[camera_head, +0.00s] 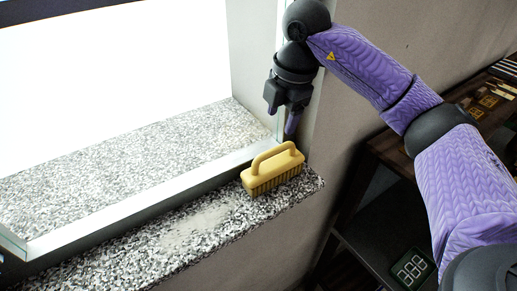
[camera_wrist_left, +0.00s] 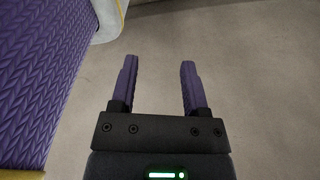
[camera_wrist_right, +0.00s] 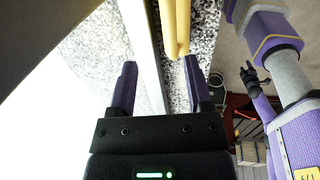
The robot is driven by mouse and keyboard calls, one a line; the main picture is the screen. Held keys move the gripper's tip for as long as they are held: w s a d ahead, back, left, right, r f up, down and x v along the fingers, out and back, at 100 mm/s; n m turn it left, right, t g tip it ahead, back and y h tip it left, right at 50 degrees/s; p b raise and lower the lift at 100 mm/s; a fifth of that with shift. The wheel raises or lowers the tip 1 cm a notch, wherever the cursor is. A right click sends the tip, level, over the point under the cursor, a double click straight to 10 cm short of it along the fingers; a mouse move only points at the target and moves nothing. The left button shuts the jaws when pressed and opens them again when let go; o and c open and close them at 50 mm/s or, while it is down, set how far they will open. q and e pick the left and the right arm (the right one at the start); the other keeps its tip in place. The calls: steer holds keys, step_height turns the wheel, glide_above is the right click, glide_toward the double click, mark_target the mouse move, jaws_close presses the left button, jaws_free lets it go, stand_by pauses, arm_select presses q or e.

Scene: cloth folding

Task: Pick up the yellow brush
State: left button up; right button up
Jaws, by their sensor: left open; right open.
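The yellow brush (camera_head: 272,172) stands bristles down on the speckled stone sill (camera_head: 165,245), near its right end, with its loop handle on top. My right gripper (camera_head: 282,125) is open and empty, just above and behind the brush, close to the window frame. In the right wrist view, the brush's yellow handle (camera_wrist_right: 176,25) shows ahead of the fingers of my right gripper (camera_wrist_right: 158,85), apart from them. In the left wrist view, my left gripper (camera_wrist_left: 157,85) is open and empty over a plain grey surface. The left gripper is not in the head view.
A metal window frame (camera_head: 150,190) runs along the sill behind the brush. A pale dusty patch (camera_head: 195,228) lies on the sill left of the brush. A dark shelf (camera_head: 375,235) with a digital display (camera_head: 411,268) stands at the right, below my right arm.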

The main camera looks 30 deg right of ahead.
mark_target(278, 147)
steer(key=f, duration=0.2)
steer(key=f+p, duration=0.1)
steer(key=shift+s+f, duration=0.35)
steer(key=f+p, duration=0.1)
steer(key=f, duration=0.1)
steer(key=w+f, duration=0.1)
steer(key=f, duration=0.1)
steer(key=shift+f+p, duration=0.35)
steer(key=shift+f, duration=0.05)
steer(key=shift+a+f, duration=0.1)
steer(key=shift+f, duration=0.25)
arm_select(q)
steer(key=s+r, duration=0.1)
steer(key=r, duration=0.1)
steer(key=shift+s+r, duration=0.35)
arm_select(e)
jaws_close()
steer(key=shift+w, duration=0.1)
